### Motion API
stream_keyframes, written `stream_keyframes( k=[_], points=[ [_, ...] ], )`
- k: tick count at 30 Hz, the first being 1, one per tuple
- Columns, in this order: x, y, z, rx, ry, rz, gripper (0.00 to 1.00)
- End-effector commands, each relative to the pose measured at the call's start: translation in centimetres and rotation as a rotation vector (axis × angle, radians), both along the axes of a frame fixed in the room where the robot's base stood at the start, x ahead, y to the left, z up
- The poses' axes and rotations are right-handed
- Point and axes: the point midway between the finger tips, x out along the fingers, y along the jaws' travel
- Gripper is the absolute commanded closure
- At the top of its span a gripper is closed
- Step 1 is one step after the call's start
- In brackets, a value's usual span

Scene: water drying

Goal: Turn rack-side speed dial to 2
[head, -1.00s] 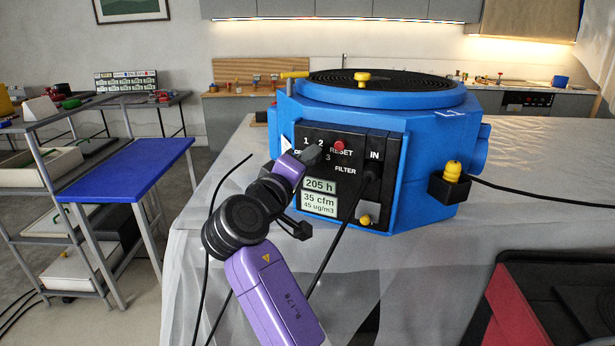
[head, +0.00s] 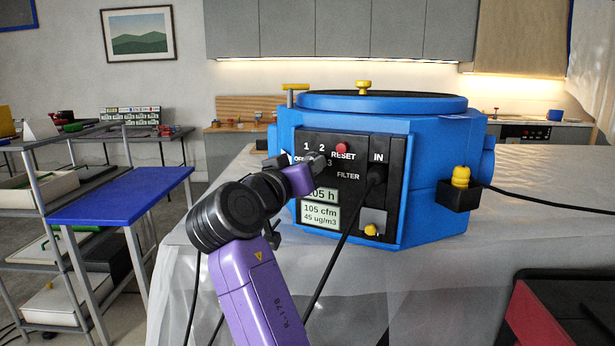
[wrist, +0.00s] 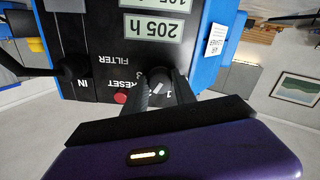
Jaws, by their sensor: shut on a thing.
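The speed dial (wrist: 158,73) is a dark knob on the black control panel of the blue machine (head: 440,150). Marks OFF, 1, 2 and 3 surround it. My gripper (head: 314,163) is shut on the dial; in the wrist view its two dark fingers (wrist: 161,92) stand on either side of it. The gripper hides much of the dial in the head view, and I cannot tell exactly which mark it points at. The display (head: 321,214) reads 105 cfm and 45 ug/m3; the hour display reads 205 h in the wrist view.
A red RESET button (head: 342,147) sits just right of the dial. A black cable (head: 345,235) hangs from the IN socket. A yellow knob (head: 371,230) is lower on the panel. A blue-topped table (head: 120,197) and rack stand at the left.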

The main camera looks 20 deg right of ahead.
Motion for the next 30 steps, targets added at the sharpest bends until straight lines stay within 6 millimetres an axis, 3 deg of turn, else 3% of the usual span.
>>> stream_keyframes(
  k=[20,21,24,30],
  points=[
    [0.0,0.03,-0.3,0.049,-0.038,-0.002,1.0],
    [0.0,0.03,-0.3,0.049,-0.038,-0.002,0.64],
    [0.0,0.03,-0.26,0.049,-0.039,-0.002,0.46],
    [0.01,0.02,-0.13,0.048,-0.041,-0.001,0.46]
  ],
)
